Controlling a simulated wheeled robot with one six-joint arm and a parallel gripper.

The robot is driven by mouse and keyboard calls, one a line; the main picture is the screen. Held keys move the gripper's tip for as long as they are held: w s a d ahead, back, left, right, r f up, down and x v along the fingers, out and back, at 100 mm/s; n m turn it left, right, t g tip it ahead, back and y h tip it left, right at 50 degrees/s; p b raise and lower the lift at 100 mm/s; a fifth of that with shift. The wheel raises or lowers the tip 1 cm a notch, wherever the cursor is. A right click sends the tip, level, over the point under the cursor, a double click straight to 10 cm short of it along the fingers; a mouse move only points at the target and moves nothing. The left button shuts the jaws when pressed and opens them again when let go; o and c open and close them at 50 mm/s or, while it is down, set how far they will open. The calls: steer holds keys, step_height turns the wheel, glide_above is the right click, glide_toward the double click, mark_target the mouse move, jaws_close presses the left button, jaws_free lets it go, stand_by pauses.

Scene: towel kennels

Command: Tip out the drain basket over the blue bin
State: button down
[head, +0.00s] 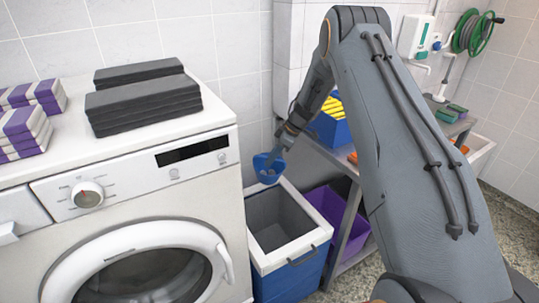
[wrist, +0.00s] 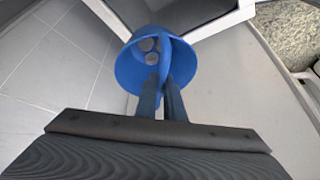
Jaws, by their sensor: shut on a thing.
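The drain basket (head: 268,168) is a small blue cup, held above the far left corner of the blue bin in the head view. My gripper (head: 279,138) is shut on it. In the wrist view the basket (wrist: 128,70) shows its round mouth and pale round spots inside, perhaps drain holes; whether it holds anything I cannot tell. My fingers (wrist: 161,100) close on its central fin or handle. The basket looks tilted in the head view. The blue bin (head: 290,282) stands open, with a white rim and grey inside that looks empty.
A white washing machine (head: 140,200) stands close left of the bin, with dark folded towels (head: 142,105) and purple-striped towels (head: 22,130) on top. A purple crate (head: 320,215) sits under the shelf at right. A blue box (head: 330,128) with yellow items stands on the shelf.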

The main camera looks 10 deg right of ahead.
mark_target(278, 177)
steer(key=shift+s+d+f+t+y+b, duration=0.1)
steer(key=shift+s+f+t+y+b, duration=0.2)
steer(key=shift+f+t, duration=0.45)
steer(key=shift+f+n+t+y+b, duration=0.35)
steer(key=shift+t+b, duration=0.2)
steer(key=shift+b, duration=0.6)
steer(key=shift+s+f+t+b, duration=0.15)
steer(key=shift+t+b, duration=0.25)
steer(key=shift+b, duration=0.65)
steer(key=shift+f+b, duration=0.2)
steer(key=shift+b, duration=0.5)
steer(key=shift+s+f+n+t+y+b, duration=0.1)
steer(key=shift+f+n+t+y+b, duration=0.2)
steer(key=shift+t+b, duration=0.55)
steer(key=b, duration=0.3)
steer(key=f+t+y+b, duration=0.1)
steer(key=b, duration=0.3)
steer(key=shift+s+d+n, duration=0.2)
steer(key=shift+s+n, duration=0.05)
steer(key=t+b, duration=0.1)
steer(key=b, duration=0.3)
steer(key=n+t+y+b, duration=0.1)
steer(key=t+b, duration=0.1)
steer(key=b, duration=0.3)
steer(key=shift+s+f+y, duration=0.15)
steer(key=shift+f+y, duration=0.1)
steer(key=shift+f, duration=0.1)
